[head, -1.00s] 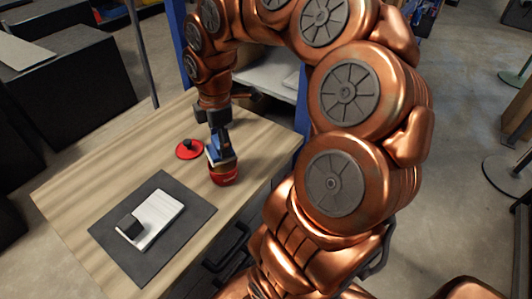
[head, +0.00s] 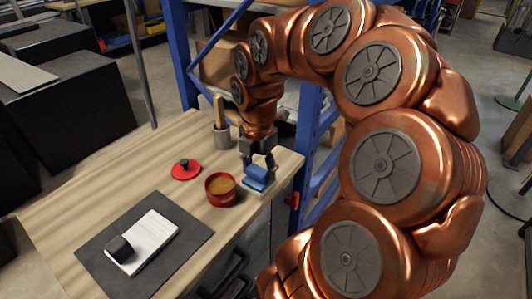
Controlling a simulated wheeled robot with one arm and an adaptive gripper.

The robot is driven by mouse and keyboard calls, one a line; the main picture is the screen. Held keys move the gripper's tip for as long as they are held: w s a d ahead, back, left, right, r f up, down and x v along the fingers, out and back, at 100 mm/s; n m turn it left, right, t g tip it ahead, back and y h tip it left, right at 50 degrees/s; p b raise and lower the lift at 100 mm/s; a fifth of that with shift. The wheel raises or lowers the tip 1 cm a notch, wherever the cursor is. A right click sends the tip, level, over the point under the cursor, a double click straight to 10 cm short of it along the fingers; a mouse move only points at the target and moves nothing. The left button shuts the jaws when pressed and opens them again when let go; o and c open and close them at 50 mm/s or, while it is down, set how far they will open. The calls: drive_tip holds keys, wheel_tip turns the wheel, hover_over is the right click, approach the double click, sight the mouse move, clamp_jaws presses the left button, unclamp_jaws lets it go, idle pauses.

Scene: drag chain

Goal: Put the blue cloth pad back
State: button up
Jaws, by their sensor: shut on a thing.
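The blue cloth pad (head: 257,174) is between the fingers of my gripper (head: 258,168), which is shut on it. The pad is at the right edge region of the wooden table, over a small pale flat piece (head: 257,187). I cannot tell whether the pad touches that piece. A red pot (head: 221,190) with a yellow-brown content stands open just left of the pad, apart from it. Its red lid (head: 186,169), with a black knob, lies on the table further left.
A grey holder (head: 221,138) with a wooden handle upright in it stands behind the pot. A dark mat (head: 101,250) carries a white pad (head: 152,234) and a black block (head: 119,249). Blue shelving (head: 308,130) rises behind the table. The table's left side (head: 90,195) is clear.

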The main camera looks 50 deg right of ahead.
drive_tip(key=w+d, duration=0.2)
drive_tip(key=d, duration=0.1)
drive_tip(key=w+d+p, duration=0.1)
drive_tip(key=w+d, duration=0.1)
drive_tip(key=d, duration=0.1)
drive_tip(key=w+d+f+p, duration=0.1)
drive_tip(key=w+d, duration=0.1)
drive_tip(key=d, duration=0.1)
drive_tip(key=shift+d, duration=0.2)
drive_tip(key=shift+d+p, duration=0.1)
drive_tip(key=shift+p, duration=0.2)
drive_tip(key=shift+w+d, duration=0.1)
drive_tip(key=shift+d, duration=0.1)
drive_tip(key=shift+f+p, duration=0.65)
drive_tip(key=shift+f, duration=1.15)
drive_tip(key=shift+f, duration=0.1)
drive_tip(key=o, duration=1.1)
